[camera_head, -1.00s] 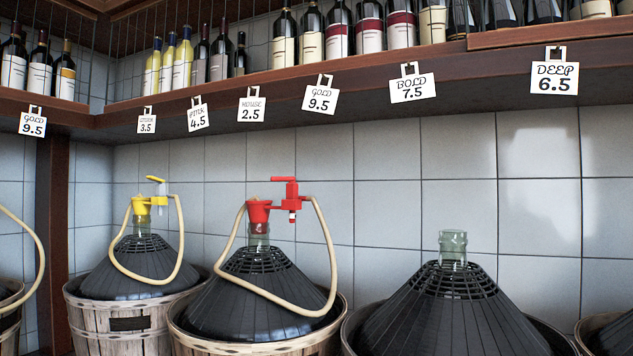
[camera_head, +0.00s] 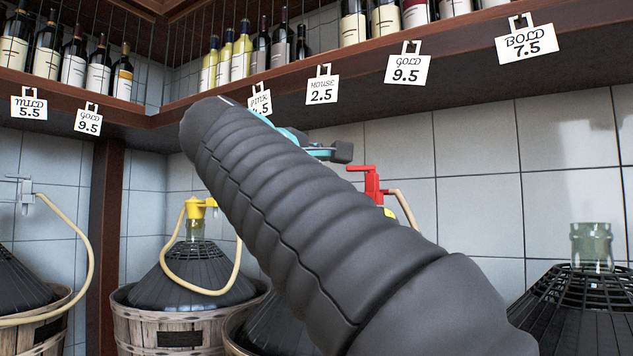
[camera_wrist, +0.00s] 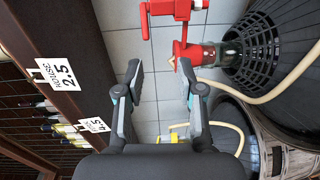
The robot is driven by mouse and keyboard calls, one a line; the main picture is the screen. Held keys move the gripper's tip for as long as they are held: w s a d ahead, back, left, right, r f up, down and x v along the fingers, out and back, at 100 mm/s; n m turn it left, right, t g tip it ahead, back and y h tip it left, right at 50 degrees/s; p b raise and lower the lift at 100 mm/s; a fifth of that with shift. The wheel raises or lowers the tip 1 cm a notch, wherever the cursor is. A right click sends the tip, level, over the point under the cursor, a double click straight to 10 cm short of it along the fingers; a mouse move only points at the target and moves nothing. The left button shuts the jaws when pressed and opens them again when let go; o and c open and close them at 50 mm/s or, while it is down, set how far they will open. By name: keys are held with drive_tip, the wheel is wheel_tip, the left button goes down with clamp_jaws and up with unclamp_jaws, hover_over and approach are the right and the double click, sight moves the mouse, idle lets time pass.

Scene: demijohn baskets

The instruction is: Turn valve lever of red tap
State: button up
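The red tap (camera_head: 372,186) shows just past my arm in the head view, near the tiled wall; the arm hides its lower part and much of its demijohn. In the wrist view, the red tap (camera_wrist: 182,10) is at the top edge, partly cut off, with its red lever (camera_wrist: 146,18) on the left side. Its red stopper (camera_wrist: 185,50) sits on the glass neck of the demijohn. My gripper (camera_wrist: 161,74) is open and empty, with the tap beyond its fingertips and apart from them. In the head view, one dark fingertip (camera_head: 342,152) shows above and left of the tap.
A yellow tap (camera_head: 203,207) on another demijohn stands to the left, and a grey tap (camera_head: 26,190) farther left. A wooden shelf (camera_head: 420,65) with bottles and hanging price tags runs above. An untapped glass neck (camera_head: 591,246) is at the right. A pale hose (camera_wrist: 280,85) loops beside the red tap.

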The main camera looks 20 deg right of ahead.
sight(353, 168)
drive_tip(key=shift+h, duration=0.4)
drive_tip(key=x, duration=0.4)
drive_tip(key=r+x, duration=0.1)
drive_tip(key=x, duration=0.4)
drive_tip(key=p+x, duration=0.1)
drive_tip(key=x, duration=0.4)
drive_tip(key=shift+a+r, duration=0.1)
drive_tip(key=shift+r, duration=0.25)
clamp_jaws()
